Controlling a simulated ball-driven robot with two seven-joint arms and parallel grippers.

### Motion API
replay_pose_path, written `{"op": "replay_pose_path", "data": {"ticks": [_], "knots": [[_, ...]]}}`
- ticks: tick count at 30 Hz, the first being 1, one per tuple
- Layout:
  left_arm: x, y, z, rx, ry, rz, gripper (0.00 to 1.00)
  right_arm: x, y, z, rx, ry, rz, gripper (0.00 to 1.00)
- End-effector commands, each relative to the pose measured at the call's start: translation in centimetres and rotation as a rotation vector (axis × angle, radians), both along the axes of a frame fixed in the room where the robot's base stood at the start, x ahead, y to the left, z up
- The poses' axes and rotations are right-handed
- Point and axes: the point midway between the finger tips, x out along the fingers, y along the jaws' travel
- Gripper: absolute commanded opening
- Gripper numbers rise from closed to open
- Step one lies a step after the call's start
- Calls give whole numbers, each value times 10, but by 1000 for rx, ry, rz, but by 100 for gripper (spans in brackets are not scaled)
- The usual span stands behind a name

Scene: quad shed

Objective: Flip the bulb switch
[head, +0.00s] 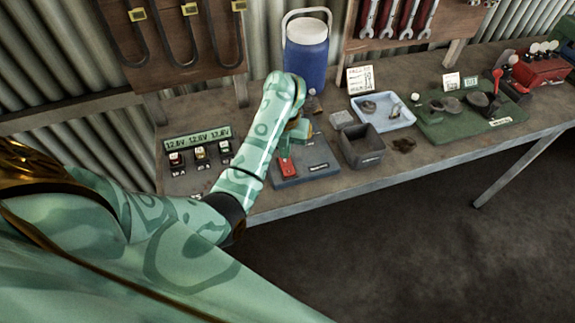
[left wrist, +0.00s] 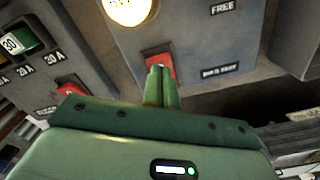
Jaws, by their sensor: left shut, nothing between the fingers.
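The bulb switch is a red rocker (head: 288,168) on a dark grey tester box (head: 316,160) on the bench. It also shows in the left wrist view (left wrist: 155,57), partly hidden by my fingers. A round bulb (left wrist: 130,8), cut by the top edge of that view, glows bright yellow-white. My left gripper (left wrist: 159,72) is shut and empty, with its fingertips at the red switch. I cannot tell whether they touch it. In the head view my left gripper (head: 284,155) is over the box just above the switch, and my forearm hides part of the box.
A unit with three voltage displays (head: 197,138) stands left of the box. A dark open bin (head: 362,147) and a pale blue tray (head: 382,110) stand to the right. A blue cooler (head: 306,58) is behind. The bench's front edge is close.

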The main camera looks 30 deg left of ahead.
Motion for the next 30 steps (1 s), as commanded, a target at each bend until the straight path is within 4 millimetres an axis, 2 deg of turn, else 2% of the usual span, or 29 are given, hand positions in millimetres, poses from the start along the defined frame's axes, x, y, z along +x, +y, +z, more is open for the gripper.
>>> {"op": "replay_pose_path", "data": {"ticks": [30], "knots": [[0,0,-16,-2,2,0,0,-2,0,-12,0,4,0,62]]}}
